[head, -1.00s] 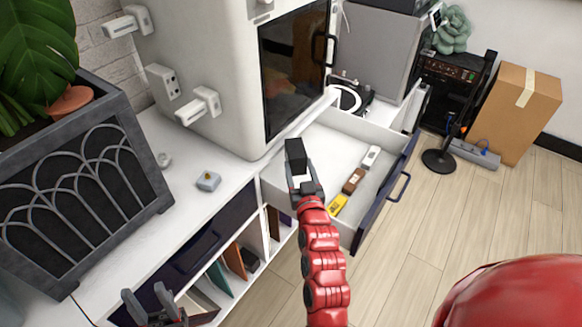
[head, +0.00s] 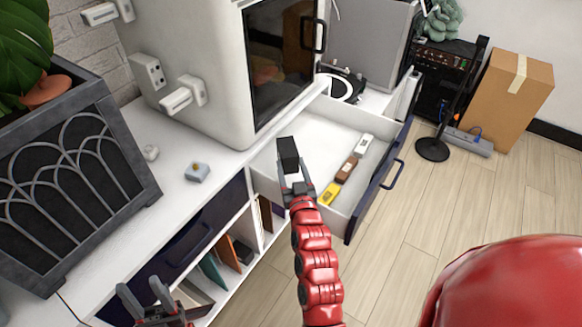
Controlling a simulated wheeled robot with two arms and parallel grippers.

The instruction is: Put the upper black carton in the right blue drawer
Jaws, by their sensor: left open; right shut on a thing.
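My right gripper (head: 297,186) is shut on a small black carton (head: 288,157) and holds it over the left part of the open right blue drawer (head: 394,176). Whether the carton touches the drawer floor I cannot tell. The drawer has a white inside and a dark blue front with a handle. In it, a yellow item (head: 330,194), a brown item (head: 347,169) and a white item (head: 363,146) lie in a row along the front. My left gripper (head: 146,299) is open and empty at the bottom left, in front of the closed left blue drawer (head: 190,245).
A white cabinet-like machine (head: 190,50) with a dark glass door stands on the white counter behind the drawer. A dark planter (head: 75,185) stands at left. A cardboard box (head: 507,98) stands on the floor at right.

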